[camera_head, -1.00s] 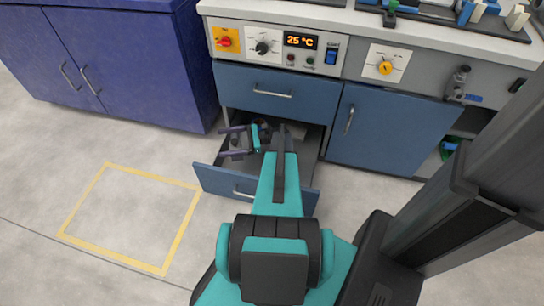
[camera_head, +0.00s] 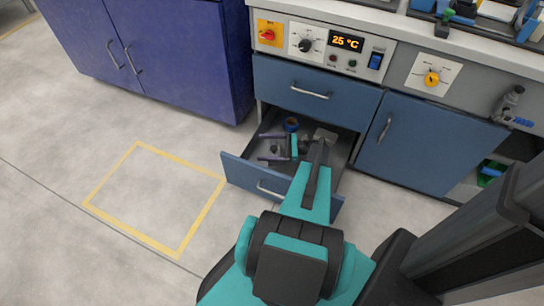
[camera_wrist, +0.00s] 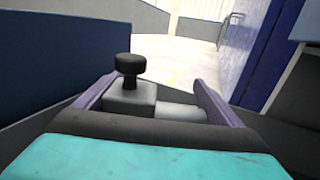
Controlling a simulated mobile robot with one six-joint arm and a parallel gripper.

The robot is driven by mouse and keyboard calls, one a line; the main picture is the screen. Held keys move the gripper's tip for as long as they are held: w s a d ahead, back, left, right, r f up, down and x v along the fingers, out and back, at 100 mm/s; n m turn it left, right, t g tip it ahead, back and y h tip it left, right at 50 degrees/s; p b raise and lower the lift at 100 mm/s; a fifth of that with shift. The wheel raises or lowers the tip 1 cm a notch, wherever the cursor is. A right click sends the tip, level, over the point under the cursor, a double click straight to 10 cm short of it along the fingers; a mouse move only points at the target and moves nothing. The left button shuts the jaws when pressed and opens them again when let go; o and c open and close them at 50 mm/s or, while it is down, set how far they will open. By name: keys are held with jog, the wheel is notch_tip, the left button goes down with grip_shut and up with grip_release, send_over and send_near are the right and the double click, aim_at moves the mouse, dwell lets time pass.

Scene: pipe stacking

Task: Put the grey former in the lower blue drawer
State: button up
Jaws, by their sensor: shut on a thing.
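The lower blue drawer (camera_head: 241,173) is pulled open under the bench. My gripper (camera_head: 273,148) is over or inside its left part; the height above the drawer floor is hard to judge. In the wrist view my gripper's two purple fingers (camera_wrist: 155,98) stand either side of the grey former (camera_wrist: 127,100), a block with a black knob on top and a pale cylinder at its right. The gripper is shut on it. In the head view the former is small and dark between the fingers. My arm hides the drawer's right part.
A closed upper drawer (camera_head: 300,78) is above, and a closed blue cupboard door (camera_head: 400,140) is at the right. The floor at left, with a yellow-taped square (camera_head: 155,200), is clear.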

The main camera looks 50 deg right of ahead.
jog(key=shift+f, duration=1.6)
jog(key=shift+f+b, duration=0.1)
jog(key=shift+b, duration=0.2)
jog(key=shift+f+b, duration=0.45)
jog(key=shift+f, duration=1.35)
jog(key=shift+f, duration=0.1)
jog(key=o, duration=1.3)
jog(key=shift+s, duration=0.1)
jog(key=shift+p+v, duration=0.9)
jog(key=shift+v, duration=2.8)
jog(key=shift+r, duration=0.2)
